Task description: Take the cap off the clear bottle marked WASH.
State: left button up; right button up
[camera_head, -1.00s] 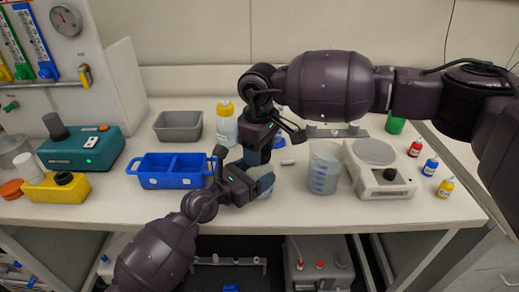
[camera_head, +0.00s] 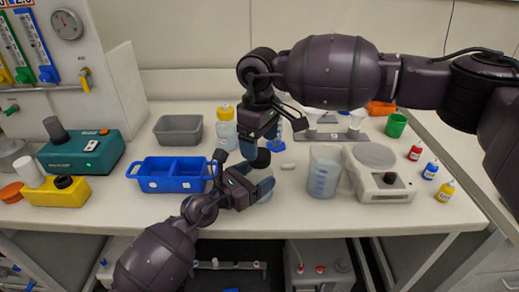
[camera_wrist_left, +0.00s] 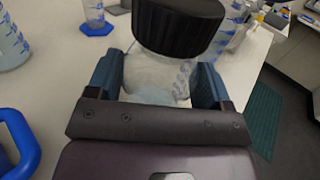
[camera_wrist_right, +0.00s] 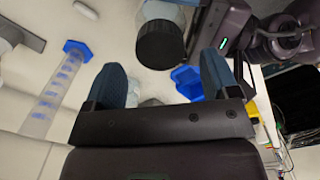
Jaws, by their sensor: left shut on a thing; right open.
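A clear bottle (camera_wrist_left: 155,75) with a wide black cap (camera_wrist_left: 178,25) stands upright between the fingers of my left gripper (camera_head: 265,181). That gripper is shut on the bottle's body. Blue marks show on its side, but I cannot read a name. The black cap sits on the bottle's neck; it also shows in the head view (camera_head: 262,158) and in the right wrist view (camera_wrist_right: 160,45). Whether it is loose I cannot tell. My right gripper (camera_head: 262,142) is open and empty, just above and apart from the cap. In its own view the cap lies beyond the fingertips.
A blue two-part tray (camera_head: 172,186) lies left of the bottle, with a yellow-capped bottle (camera_head: 227,133) behind. A small white piece (camera_head: 288,166), a beaker (camera_head: 323,178) and a balance (camera_head: 385,185) stand to the right. A blue-based cylinder (camera_wrist_right: 55,85) stands near my right gripper.

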aim_at(260, 153)
jog(key=shift+r, duration=0.3)
jog(key=shift+c, duration=0.5)
jog(key=shift+a+r, duration=0.25)
jog(key=shift+r, duration=0.05)
jog(key=shift+r+m, duration=0.2)
jog(key=shift+m, duration=0.7)
jog(key=m, duration=0.5)
jog(key=shift+a+r+m, duration=0.1)
jog(key=shift+r+m, duration=0.2)
jog(key=shift+r, duration=0.05)
jog(key=m, duration=0.5)
jog(key=shift+r, duration=0.3)
jog(key=m, duration=0.7)
jog(key=shift+r, duration=0.3)
jog(key=m, duration=0.4)
jog(key=shift+r, duration=0.15)
jog(key=m, duration=0.4)
jog(key=shift+r, duration=0.1)
jog(key=m, duration=0.5)
jog(key=shift+d+m, duration=0.25)
jog(key=shift+m, duration=0.05)
jog(key=m, duration=0.5)
jog(key=shift+d+m, duration=0.1)
jog(key=shift+m, duration=0.2)
jog(key=shift+f, duration=3.95)
